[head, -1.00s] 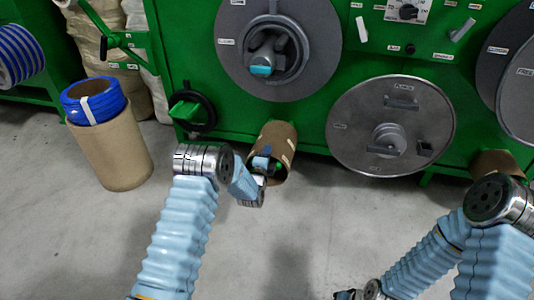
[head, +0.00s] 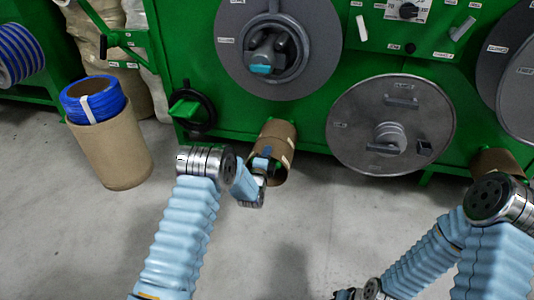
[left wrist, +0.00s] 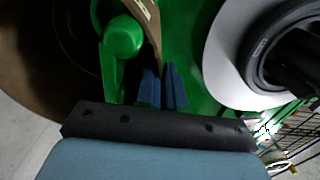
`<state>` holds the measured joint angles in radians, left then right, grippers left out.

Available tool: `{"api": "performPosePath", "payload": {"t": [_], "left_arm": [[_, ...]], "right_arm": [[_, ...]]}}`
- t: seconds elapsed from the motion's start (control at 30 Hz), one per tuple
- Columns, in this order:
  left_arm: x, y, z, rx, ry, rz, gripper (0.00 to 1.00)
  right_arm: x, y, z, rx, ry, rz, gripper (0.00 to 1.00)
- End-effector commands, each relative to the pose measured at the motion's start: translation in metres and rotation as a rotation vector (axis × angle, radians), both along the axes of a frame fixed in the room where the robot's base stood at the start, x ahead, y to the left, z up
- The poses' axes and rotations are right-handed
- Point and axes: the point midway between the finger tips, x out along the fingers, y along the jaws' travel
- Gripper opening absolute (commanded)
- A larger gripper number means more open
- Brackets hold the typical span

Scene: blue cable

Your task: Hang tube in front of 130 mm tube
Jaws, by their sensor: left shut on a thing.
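A short brown cardboard tube (head: 277,137) is at the green machine's front, below the left grey disc. Its open end faces me. My left gripper (head: 262,163) is at that open end, shut on the tube's wall. In the left wrist view the blue fingertips (left wrist: 162,88) close on the brown tube's edge (left wrist: 153,30). A green peg (left wrist: 122,38) shows beside that wall, on the tube's inner side. A second brown tube (head: 497,160) is partly seen at the right, behind my right arm. My right gripper (head: 348,294) is cut off at the bottom edge, so its jaws are unclear.
The green machine (head: 310,125) carries a left grey disc (head: 235,75) and a right grey disc (head: 350,130). A black ring (head: 207,112) hangs left of the held tube. A large cardboard drum (head: 115,150) with a blue roll (head: 90,98) stands left. The grey floor between is clear.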

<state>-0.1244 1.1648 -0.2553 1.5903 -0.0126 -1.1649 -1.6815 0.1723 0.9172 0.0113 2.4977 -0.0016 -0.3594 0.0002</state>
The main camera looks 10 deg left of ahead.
Motion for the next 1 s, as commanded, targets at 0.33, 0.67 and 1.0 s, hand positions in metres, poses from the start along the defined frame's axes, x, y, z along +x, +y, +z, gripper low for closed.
{"api": "performPosePath", "payload": {"t": [0.33,0.67,1.0], "left_arm": [[0.0001,0.0001,0.0003,0.000,-0.001,0.000,0.32],[0.0000,0.0002,0.0000,0.000,0.000,0.000,0.52],[0.0000,0.0002,0.0001,0.000,0.000,0.000,0.64]], "right_arm": [[0.0000,0.0000,0.0000,0.000,0.000,0.000,0.43],[0.0000,0.0000,0.0000,0.000,0.000,0.000,0.43],[0.0000,0.0000,0.0000,0.000,0.000,0.000,0.43]]}}
